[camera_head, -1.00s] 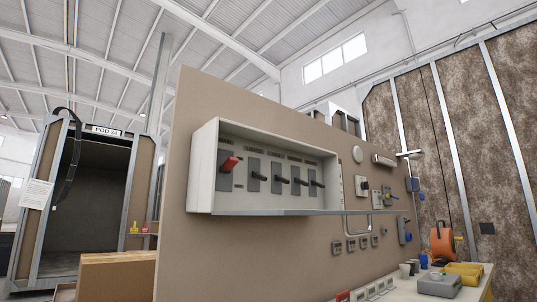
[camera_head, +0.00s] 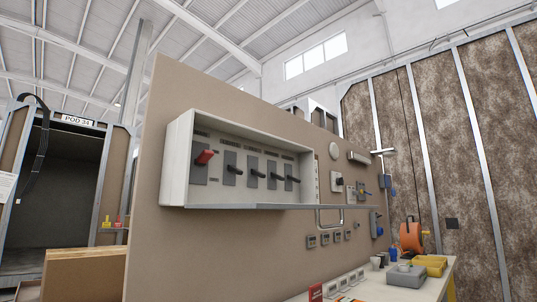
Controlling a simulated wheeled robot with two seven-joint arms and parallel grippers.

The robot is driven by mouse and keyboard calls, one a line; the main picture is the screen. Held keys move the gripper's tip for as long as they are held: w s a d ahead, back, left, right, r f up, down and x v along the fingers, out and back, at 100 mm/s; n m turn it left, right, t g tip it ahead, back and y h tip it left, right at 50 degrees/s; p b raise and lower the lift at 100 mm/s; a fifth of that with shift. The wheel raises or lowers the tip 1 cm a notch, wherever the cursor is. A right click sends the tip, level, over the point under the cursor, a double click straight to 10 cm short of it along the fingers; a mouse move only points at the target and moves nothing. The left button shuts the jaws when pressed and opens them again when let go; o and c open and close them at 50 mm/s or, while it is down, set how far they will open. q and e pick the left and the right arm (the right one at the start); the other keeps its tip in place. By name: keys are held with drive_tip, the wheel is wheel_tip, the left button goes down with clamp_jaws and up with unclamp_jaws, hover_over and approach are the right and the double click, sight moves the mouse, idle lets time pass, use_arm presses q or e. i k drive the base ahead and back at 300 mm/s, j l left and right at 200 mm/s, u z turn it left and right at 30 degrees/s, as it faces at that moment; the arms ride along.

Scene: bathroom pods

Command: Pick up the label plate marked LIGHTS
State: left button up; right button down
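A row of small pale plates (camera_head: 345,284) lies on the bench at the bottom of the view, below the brown panel. A red plate (camera_head: 315,292) stands at the near end of this row, partly cut by the bottom edge. The lettering on all of them is too small to read, so I cannot tell which is marked LIGHTS. Neither of my grippers is in view.
The brown panel (camera_head: 225,235) carries an open grey switch box (camera_head: 178,160) with a red lever (camera_head: 206,157) and several black ones. On the bench (camera_head: 385,292) stand a grey box (camera_head: 406,276) and a yellow case (camera_head: 430,264). A pod marked POD 34 (camera_head: 78,121) stands left.

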sight(360, 274)
drive_tip(key=i+l, duration=0.1)
drive_tip(key=l, duration=0.45)
drive_tip(key=i+l, duration=0.1)
drive_tip(key=l, duration=0.5)
drive_tip(key=i+l, duration=0.1)
drive_tip(key=l, duration=0.45)
